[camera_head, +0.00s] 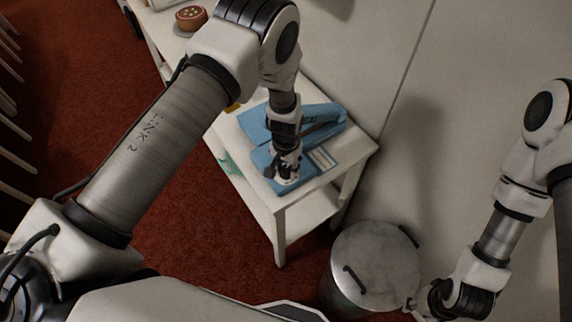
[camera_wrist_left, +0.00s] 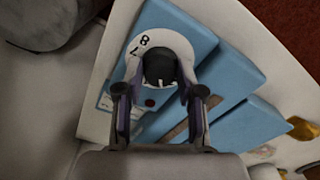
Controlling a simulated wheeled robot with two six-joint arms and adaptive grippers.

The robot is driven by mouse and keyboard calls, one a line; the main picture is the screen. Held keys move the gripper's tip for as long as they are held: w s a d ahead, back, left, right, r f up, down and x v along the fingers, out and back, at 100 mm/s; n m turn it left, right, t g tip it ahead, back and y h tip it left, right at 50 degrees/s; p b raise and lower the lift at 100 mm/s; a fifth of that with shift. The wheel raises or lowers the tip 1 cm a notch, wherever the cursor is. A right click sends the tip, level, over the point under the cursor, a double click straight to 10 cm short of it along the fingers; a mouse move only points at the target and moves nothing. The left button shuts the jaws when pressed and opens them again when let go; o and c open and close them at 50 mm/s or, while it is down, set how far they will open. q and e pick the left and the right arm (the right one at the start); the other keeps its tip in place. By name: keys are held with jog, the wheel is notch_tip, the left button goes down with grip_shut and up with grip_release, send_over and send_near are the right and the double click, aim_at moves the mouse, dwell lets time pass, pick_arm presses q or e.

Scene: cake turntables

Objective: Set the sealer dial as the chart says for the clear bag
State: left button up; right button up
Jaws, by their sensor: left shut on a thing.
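The blue sealer (camera_head: 318,118) lies on a small white table, with its blue body (camera_wrist_left: 215,70) also in the left wrist view. Its white dial plate (camera_wrist_left: 174,45) shows the digits 8 and 7, with a black knob (camera_wrist_left: 158,68) in the middle. My left gripper (camera_head: 285,172) is over the sealer's front end; in the left wrist view its fingers (camera_wrist_left: 160,88) are closed around the knob. The other dial digits are hidden. A blue-and-white card (camera_head: 322,158) is beside the sealer, too small to read. My right gripper (camera_head: 412,304) is low at the right; its fingers are unclear.
The white table (camera_head: 357,152) stands against a pale wall, with a lower shelf (camera_head: 305,212). A round metal bin (camera_head: 375,262) stands in front of it, close to my right gripper. A brown round thing (camera_head: 191,18) is on another surface at the back.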

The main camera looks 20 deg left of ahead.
pick_arm(q)
jog(key=shift+s+f+m, duration=0.15)
jog(key=shift+f+m, duration=0.05)
jog(key=shift+m, duration=0.4)
jog(key=o, duration=1.2)
jog(key=shift+c, duration=0.2)
jog(key=shift+w, duration=0.2)
jog(key=shift+r, duration=0.1)
